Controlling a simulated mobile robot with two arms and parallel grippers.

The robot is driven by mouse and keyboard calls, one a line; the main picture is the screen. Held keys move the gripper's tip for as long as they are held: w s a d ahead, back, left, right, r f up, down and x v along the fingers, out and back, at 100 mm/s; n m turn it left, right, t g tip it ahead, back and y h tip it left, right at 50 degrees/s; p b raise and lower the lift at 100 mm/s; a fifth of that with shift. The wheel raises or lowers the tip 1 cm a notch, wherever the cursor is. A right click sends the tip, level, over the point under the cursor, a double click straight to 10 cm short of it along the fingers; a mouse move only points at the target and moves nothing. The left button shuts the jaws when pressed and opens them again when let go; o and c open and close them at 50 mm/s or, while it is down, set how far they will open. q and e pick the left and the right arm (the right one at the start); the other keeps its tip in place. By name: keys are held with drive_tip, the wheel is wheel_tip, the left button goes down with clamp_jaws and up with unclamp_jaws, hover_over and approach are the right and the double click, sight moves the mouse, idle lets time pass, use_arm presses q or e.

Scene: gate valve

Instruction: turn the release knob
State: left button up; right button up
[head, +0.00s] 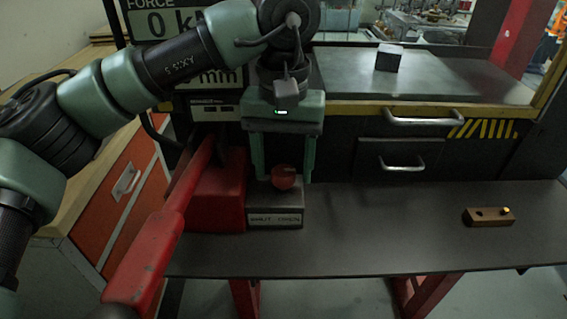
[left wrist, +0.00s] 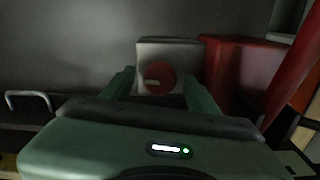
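The release knob (head: 284,177) is a round red knob on a small grey block (head: 275,203) with a white lettered plate on its front. It also shows in the left wrist view (left wrist: 157,79), with a pale pointer mark on it. My left gripper (head: 284,178) points down over the block. It is open, with one green finger on each side of the knob and gaps between fingers and knob. In the left wrist view the knob lies between the fingertips, slightly nearer the left finger. My right gripper is not in view.
A red housing (head: 217,195) with a long red lever (head: 158,240) stands directly left of the block. A digital display (head: 155,25) stands behind my arm. A wooden block (head: 489,217) lies at the right of the dark bench (head: 390,225); the bench between is clear.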

sight(284, 171)
use_arm(q)
wheel_tip(284, 171, up, 8)
drive_tip(key=shift+f, duration=0.1)
idle(0.4)
drive_tip(key=shift+s, duration=0.1)
